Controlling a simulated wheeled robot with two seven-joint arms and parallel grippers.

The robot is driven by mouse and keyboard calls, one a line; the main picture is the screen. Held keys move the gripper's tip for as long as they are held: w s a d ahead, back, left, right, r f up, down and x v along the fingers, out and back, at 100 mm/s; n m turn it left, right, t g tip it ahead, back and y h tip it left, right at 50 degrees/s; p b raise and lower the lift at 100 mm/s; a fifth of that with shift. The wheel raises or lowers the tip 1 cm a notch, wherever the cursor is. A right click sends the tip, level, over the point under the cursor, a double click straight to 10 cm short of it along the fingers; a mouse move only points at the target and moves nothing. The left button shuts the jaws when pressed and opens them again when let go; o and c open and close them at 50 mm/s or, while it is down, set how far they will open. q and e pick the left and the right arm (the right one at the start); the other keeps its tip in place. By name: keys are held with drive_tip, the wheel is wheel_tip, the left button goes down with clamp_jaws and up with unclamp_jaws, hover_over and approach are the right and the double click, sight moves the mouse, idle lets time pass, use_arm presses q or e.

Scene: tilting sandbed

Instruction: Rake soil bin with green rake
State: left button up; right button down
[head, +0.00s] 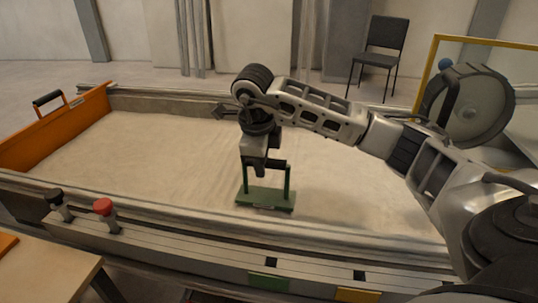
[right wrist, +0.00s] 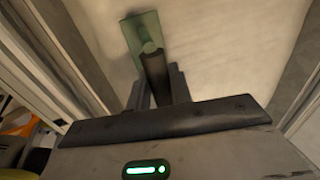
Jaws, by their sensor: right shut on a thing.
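The green rake (head: 265,198) is in the soil bin, its flat green head low over or on the pale sand near the bin's front side; I cannot tell whether it touches. My right gripper (head: 262,170) is above it, shut on the rake's dark handle. In the right wrist view the fingers (right wrist: 160,90) close around the dark handle, with the green rake head (right wrist: 143,35) beyond. The soil bin (head: 190,208) is a long bed of sand with pale rims. My left gripper is not in view.
An orange end board with a black handle (head: 62,125) closes the bin's left end. Black and red knobs (head: 104,207) stand on the front rail. A wooden table (head: 45,270) is at lower left. A chair (head: 380,55) stands behind the bin. Sand left of the rake is clear.

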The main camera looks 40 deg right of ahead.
use_arm(q)
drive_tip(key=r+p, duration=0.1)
drive_tip(key=p, duration=0.1)
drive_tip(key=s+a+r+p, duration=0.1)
drive_tip(key=p, duration=0.2)
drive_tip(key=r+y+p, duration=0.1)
drive_tip(key=p, duration=0.2)
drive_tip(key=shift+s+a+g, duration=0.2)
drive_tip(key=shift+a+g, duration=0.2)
use_arm(e)
wheel_tip(320, 180, up, 12)
drive_tip(key=s+a, duration=0.1)
drive_tip(key=shift+a+f, duration=0.15)
drive_tip(key=shift+f, duration=0.05)
use_arm(q)
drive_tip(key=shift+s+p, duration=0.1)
drive_tip(key=shift+p, duration=0.2)
use_arm(e)
drive_tip(key=shift+r, duration=0.1)
